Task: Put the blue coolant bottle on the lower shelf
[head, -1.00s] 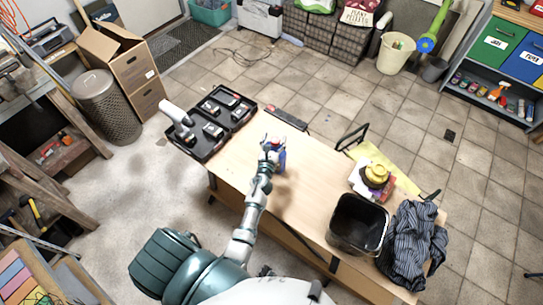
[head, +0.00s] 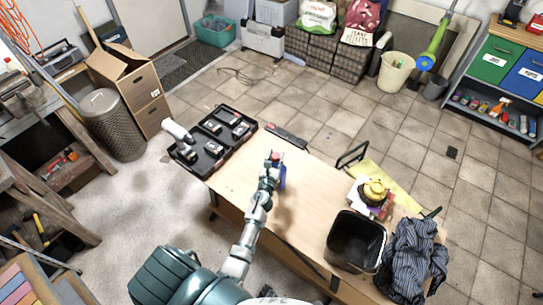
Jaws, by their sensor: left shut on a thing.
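The blue coolant bottle (head: 283,177) is small in the head view, at the far-left part of the wooden table. My left gripper (head: 273,162) is shut on it, and the gripper and wrist hide part of the bottle. I cannot tell whether the bottle touches the table. The shelf unit (head: 495,110) stands at the right edge, with a lower shelf below green and blue bins that holds several small bottles and cans. My right gripper is not in view.
The table (head: 310,195) carries a black open bin (head: 355,241), a striped cloth (head: 413,258), a yellow round item (head: 374,190) and a black tool case (head: 212,140). A cream bucket (head: 394,73) stands near the shelf.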

